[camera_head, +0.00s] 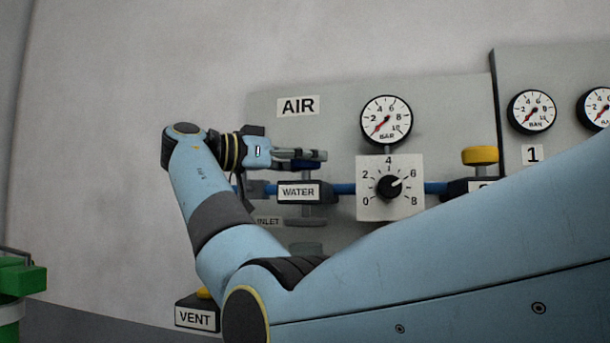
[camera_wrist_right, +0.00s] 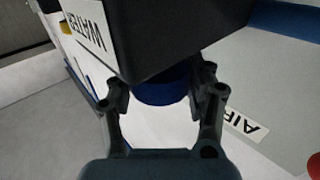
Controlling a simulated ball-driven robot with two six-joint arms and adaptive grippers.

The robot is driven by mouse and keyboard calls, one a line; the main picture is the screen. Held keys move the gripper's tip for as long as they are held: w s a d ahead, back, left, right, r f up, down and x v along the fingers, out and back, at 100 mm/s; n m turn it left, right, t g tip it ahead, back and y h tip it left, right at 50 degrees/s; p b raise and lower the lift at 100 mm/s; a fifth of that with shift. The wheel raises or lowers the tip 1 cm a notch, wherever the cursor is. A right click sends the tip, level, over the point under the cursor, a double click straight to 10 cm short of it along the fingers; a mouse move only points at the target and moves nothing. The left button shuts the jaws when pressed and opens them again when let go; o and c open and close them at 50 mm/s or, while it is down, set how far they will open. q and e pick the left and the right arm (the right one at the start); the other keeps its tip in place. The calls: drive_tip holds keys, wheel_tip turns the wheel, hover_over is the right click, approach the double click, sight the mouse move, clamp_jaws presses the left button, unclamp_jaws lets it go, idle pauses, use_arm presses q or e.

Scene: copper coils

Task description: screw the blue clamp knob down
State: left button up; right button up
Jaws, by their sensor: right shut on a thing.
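The blue clamp knob (camera_head: 304,165) shows only as a thin dark blue edge in the head view, on the upper side of the black block labelled WATER (camera_head: 298,194). In the right wrist view the knob (camera_wrist_right: 162,92) sits against the black block (camera_wrist_right: 170,35), with a finger on either side. My right gripper (camera_head: 313,155) comes in sideways from the left of the block and is shut on the knob. In the wrist view its fingers (camera_wrist_right: 162,100) flank the knob; their exact contact is partly hidden. My left gripper is not in view.
A grey panel with an AIR sign (camera_head: 298,106) carries a gauge (camera_head: 386,119) and a selector dial (camera_head: 390,187) right of the block. A blue pipe (camera_head: 344,188) runs between. A yellow knob (camera_head: 480,155) stands farther right. A VENT block (camera_head: 197,315) is low left. My arm hides the lower right.

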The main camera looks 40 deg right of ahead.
drive_tip(key=shift+f+m+g+y+b, duration=0.15)
drive_tip(key=shift+m+g+y+b, duration=0.15)
drive_tip(key=shift+m+g+b, duration=0.9)
drive_tip(key=shift+g+p, duration=0.45)
drive_tip(key=shift+g, duration=0.05)
drive_tip(key=o, duration=1.2)
drive_tip(key=shift+r, duration=5.05)
drive_tip(key=shift+r, duration=0.1)
